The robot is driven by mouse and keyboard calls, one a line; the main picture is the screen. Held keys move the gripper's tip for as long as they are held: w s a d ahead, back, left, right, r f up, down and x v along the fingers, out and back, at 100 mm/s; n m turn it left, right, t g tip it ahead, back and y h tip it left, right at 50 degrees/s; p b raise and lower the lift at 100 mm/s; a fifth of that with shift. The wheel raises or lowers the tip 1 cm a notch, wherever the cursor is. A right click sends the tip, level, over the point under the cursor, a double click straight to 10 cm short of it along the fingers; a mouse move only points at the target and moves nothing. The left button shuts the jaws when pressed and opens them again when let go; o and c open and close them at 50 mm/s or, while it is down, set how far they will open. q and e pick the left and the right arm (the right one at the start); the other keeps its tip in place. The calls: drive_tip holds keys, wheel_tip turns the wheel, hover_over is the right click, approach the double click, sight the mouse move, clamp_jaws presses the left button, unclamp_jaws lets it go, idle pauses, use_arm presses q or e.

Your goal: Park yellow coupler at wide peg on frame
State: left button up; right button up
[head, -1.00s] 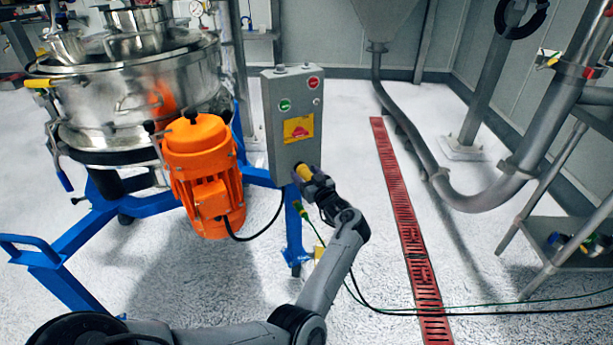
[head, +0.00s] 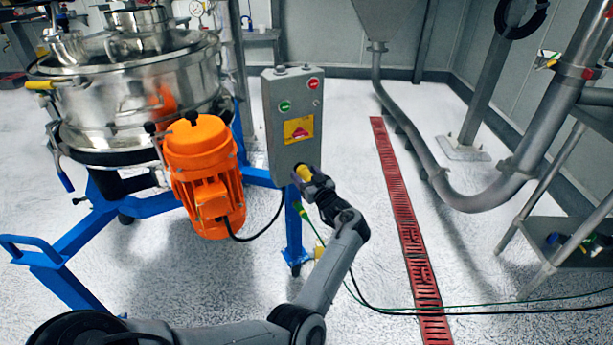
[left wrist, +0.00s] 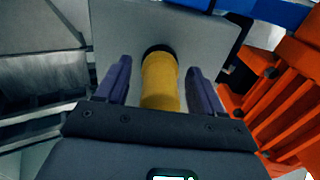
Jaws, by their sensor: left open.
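The yellow coupler (head: 304,172) is at the lower part of the grey control box (head: 292,118) on the blue frame (head: 293,225). In the left wrist view the yellow coupler (left wrist: 160,82) points out from the box's grey face, with a dark ring at its far end. My left gripper (head: 309,178) is open, its two purple fingers (left wrist: 160,85) on either side of the coupler with a gap on each side. The wide peg cannot be made out. My right gripper does not show.
An orange motor (head: 205,180) is close to the left of the box, and a steel sifter drum (head: 140,95) stands behind it. Green and black cables trail across the floor at right.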

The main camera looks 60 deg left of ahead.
use_arm(q)
drive_tip(key=shift+c, duration=0.5)
clamp_jaws()
drive_tip(key=shift+r, duration=0.1)
drive_tip(key=shift+d+r+p, duration=0.1)
drive_tip(key=shift+d+p, duration=0.1)
drive_tip(key=shift+p, duration=0.1)
drive_tip(key=shift+s+d+p, duration=0.15)
drive_tip(key=shift+d+p, duration=0.2)
drive_tip(key=shift+d, duration=0.35)
drive_tip(key=shift+d+p, duration=0.35)
drive_tip(key=shift+d, duration=0.2)
drive_tip(key=shift+d+f+p, duration=0.2)
drive_tip(key=shift+d+p, duration=0.5)
drive_tip(key=shift+d, duration=0.85)
drive_tip(key=shift+s, duration=0.1)
